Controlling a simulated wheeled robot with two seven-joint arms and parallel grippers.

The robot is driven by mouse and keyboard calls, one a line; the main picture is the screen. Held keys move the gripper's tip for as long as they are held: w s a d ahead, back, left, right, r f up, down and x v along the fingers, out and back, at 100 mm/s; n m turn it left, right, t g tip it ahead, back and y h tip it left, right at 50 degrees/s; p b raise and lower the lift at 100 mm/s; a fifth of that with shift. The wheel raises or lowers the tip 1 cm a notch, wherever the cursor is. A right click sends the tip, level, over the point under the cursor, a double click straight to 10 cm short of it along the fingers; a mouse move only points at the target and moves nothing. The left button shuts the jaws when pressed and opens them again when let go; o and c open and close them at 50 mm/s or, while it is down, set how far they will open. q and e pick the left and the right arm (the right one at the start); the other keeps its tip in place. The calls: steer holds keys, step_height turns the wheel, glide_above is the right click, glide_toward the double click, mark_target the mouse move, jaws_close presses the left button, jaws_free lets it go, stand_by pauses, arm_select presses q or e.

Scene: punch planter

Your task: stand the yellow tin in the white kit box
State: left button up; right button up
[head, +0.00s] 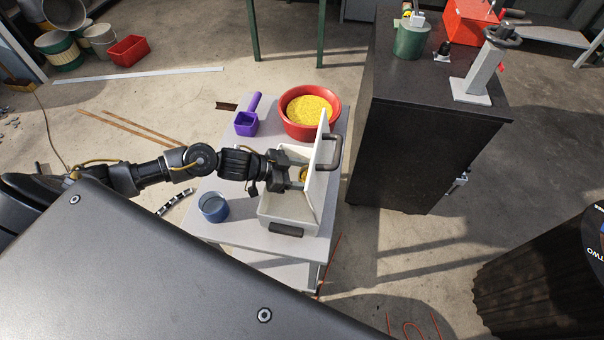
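The white kit box (283,211) stands on the small grey table with its lid (324,170) raised on the right side. My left gripper (286,177) is over the open box, its fingers partly hidden by its own wrist. A small bit of the yellow tin (303,175) shows just beyond the fingers, close to the lid. I cannot tell whether the fingers are closed on it, nor whether it touches the box floor. My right gripper is not in view.
On the table (232,232) are a blue cup (213,207), a purple scoop (246,123) and a red bowl of yellow grains (309,111). A dark cabinet (420,150) stands close to the right.

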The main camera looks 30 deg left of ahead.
arm_select(q)
steer(key=shift+f, duration=0.15)
steer(key=o, duration=1.1)
steer(key=shift+o, duration=0.2)
steer(key=shift+r, duration=0.2)
steer(key=p+v, duration=0.7)
steer(key=v, duration=0.5)
steer(key=shift+p, duration=0.35)
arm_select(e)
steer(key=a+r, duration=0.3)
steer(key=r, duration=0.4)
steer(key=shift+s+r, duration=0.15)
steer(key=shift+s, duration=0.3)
